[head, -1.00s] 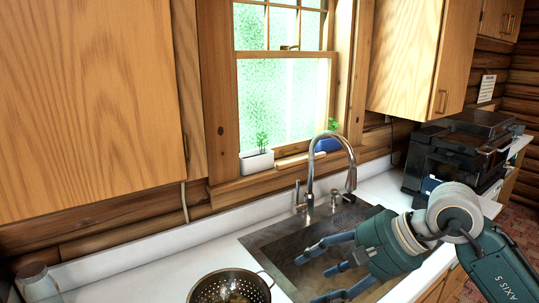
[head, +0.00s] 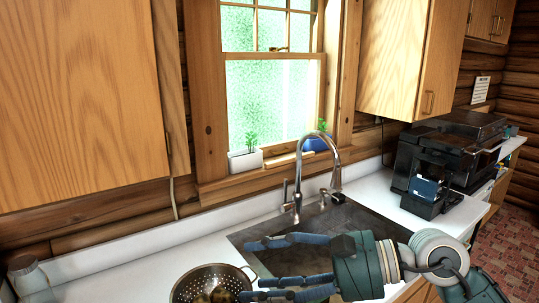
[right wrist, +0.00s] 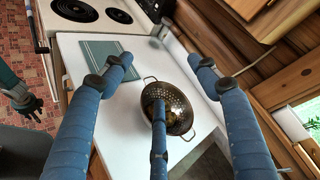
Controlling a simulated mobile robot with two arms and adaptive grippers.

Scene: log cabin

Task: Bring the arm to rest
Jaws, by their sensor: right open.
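My right gripper (head: 258,270) reaches in from the lower right in the head view, with its blue fingers spread and nothing between them. It is in front of the sink and just right of a metal colander (head: 184,291). In the right wrist view the open fingers (right wrist: 160,78) frame the colander (right wrist: 180,94), and one finger crosses in front of it. The colander stands on the white counter and holds brownish round items, partly hidden. What looks like my left gripper (right wrist: 24,104) hangs over the floor at the left of the right wrist view, too small to judge.
The sink (head: 350,218) and its tall faucet (head: 297,185) are behind my right gripper. A black appliance (head: 450,155) stands on the counter at right. In the right wrist view a stove (right wrist: 85,22) and a teal cloth (right wrist: 103,58) lie beyond the colander.

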